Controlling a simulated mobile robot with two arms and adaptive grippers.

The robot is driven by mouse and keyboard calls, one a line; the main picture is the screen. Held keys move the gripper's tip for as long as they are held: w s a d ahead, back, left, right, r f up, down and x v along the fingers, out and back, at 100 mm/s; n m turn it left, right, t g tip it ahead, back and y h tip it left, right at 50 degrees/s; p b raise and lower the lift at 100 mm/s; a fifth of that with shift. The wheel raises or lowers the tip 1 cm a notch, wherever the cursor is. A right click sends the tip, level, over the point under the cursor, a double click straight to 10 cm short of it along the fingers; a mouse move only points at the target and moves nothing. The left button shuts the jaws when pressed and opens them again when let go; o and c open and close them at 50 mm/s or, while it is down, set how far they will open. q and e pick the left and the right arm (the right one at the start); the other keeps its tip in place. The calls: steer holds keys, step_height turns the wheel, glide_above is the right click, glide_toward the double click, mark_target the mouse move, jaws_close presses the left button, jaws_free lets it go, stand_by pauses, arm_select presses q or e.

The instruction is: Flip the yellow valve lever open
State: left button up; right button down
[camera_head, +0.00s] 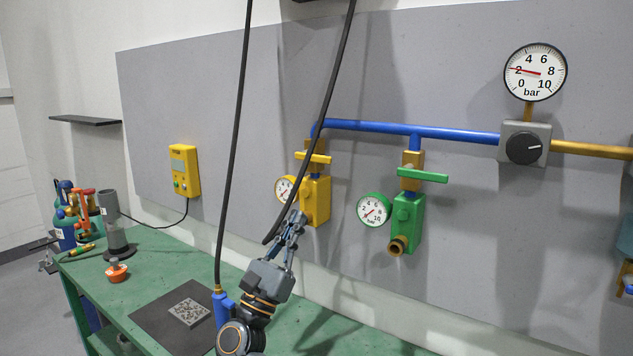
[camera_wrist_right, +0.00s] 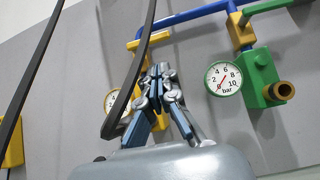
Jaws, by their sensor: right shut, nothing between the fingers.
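The yellow valve lever (camera_head: 313,158) is a flat bar on a brass body above the yellow valve block (camera_head: 316,202), under the blue pipe. The lever lies crosswise to the vertical pipe. In the wrist view the yellow lever (camera_wrist_right: 150,40) shows above my fingers, and the yellow block is mostly hidden behind them. My right gripper (camera_head: 298,216) is shut and empty, below and left of the lever, in front of the yellow block's left side. I cannot tell whether it touches the block. It also shows in the wrist view (camera_wrist_right: 160,72). My left gripper is not in view.
A green valve lever (camera_head: 422,175) and green gauge (camera_head: 374,209) are to the right. A yellow-rimmed gauge (camera_head: 285,189) is beside the yellow block. Black hoses (camera_head: 234,120) hang near my right arm. The green bench (camera_head: 150,263) holds a mat and a grey cylinder.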

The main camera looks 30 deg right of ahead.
mark_target(313, 158)
arm_select(q)
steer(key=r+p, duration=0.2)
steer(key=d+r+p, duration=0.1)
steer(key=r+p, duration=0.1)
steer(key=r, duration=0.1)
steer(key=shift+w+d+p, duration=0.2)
steer(key=shift+p, duration=0.2)
arm_select(e)
steer(key=x, duration=1)
steer(key=shift+d, duration=0.25)
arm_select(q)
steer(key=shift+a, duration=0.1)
arm_select(e)
steer(key=shift+f, duration=0.1)
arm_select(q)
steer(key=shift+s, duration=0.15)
arm_select(e)
steer(key=shift+w+n+t, duration=0.25)
steer(key=shift+n+t, duration=0.15)
